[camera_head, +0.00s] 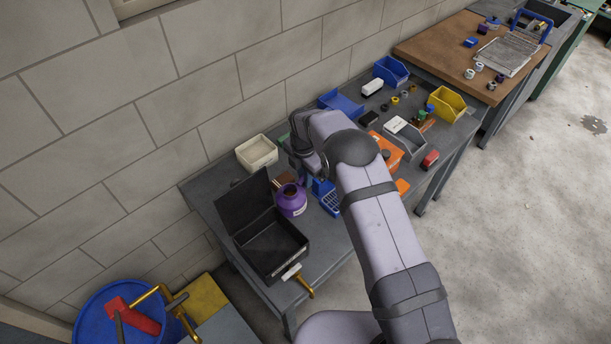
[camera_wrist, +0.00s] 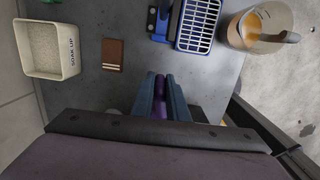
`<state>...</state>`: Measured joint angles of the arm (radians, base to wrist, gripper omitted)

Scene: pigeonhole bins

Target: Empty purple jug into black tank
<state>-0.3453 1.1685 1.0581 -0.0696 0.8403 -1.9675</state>
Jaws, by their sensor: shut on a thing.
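The purple jug (camera_head: 291,200) looks upright in the head view, just right of the black tank. I cannot tell whether it touches the bench. The black tank (camera_head: 290,250) is an open box with a raised lid (camera_head: 246,205) and a brass tap (camera_head: 303,282) at its front corner. In the wrist view my gripper (camera_wrist: 160,95) has its blue fingers closed on a purple part of the jug (camera_wrist: 158,106). The rest of the jug is hidden there. In the head view my arm hides the fingertips. The jug's contents do not show.
A cream bin (camera_head: 257,152) marked "SOAK UP" stands behind. Several bins and small parts fill the bench's far end. A wall runs along the back.

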